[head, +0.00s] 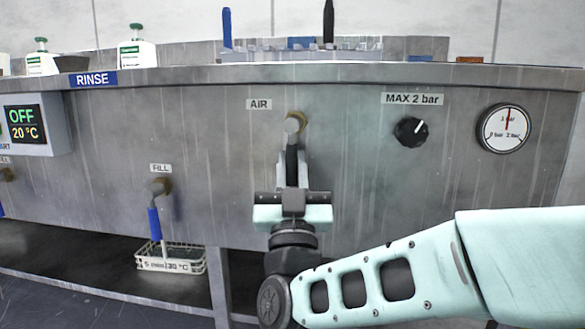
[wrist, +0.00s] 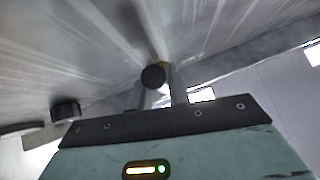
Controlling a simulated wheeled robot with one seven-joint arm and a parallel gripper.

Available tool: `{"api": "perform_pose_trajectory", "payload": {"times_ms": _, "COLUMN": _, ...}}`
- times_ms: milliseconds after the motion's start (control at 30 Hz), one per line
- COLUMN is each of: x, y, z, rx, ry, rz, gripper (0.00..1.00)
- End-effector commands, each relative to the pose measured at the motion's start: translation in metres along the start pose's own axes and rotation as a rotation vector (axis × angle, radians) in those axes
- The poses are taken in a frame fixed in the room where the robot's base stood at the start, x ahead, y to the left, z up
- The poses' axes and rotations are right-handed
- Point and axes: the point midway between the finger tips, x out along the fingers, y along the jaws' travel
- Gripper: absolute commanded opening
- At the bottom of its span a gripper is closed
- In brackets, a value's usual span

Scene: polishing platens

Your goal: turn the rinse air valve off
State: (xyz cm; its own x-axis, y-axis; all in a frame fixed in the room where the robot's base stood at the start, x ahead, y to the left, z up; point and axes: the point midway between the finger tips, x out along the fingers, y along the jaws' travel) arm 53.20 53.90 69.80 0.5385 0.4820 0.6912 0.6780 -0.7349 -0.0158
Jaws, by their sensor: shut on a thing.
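The AIR valve (head: 296,124) sits on the steel front panel under the AIR label (head: 259,104). It has a brass-coloured body, and its dark lever hangs down toward my gripper (head: 292,180). My gripper points up at the valve from below and is shut on the lever, whose lower part it hides in the head view. In the wrist view, the dark round end of the valve (wrist: 153,77) shows just beyond my gripper (wrist: 158,98), by the fingers.
The FILL valve (head: 158,188) with a blue lever is at the left. A black knob (head: 411,132) and a pressure gauge (head: 504,129) are at the right. A display (head: 27,124) reads OFF. A white wire basket (head: 171,259) is below the panel. Bottles stand on the ledge.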

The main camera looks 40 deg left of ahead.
Motion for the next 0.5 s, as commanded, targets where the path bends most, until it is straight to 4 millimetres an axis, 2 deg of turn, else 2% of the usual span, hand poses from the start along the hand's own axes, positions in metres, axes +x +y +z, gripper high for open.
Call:
{"api": "perform_pose_trajectory", "payload": {"times_ms": 100, "x": -0.0005, "y": -0.0008, "z": 0.0003, "rx": 0.002, "ry": -0.001, "rz": -0.001, "gripper": 0.0}}
{"api": "perform_pose_trajectory", "payload": {"times_ms": 133, "x": -0.0005, "y": -0.0008, "z": 0.0003, "rx": 0.002, "ry": -0.001, "rz": -0.002, "gripper": 0.21}}
{"api": "perform_pose_trajectory", "payload": {"times_ms": 200, "x": -0.0004, "y": -0.0008, "z": 0.0002, "rx": 0.002, "ry": -0.001, "rz": -0.002, "gripper": 0.4}}
{"api": "perform_pose_trajectory", "payload": {"times_ms": 500, "x": -0.0001, "y": -0.0005, "z": 0.0, "rx": 0.001, "ry": 0.0, "rz": -0.002, "gripper": 0.4}}
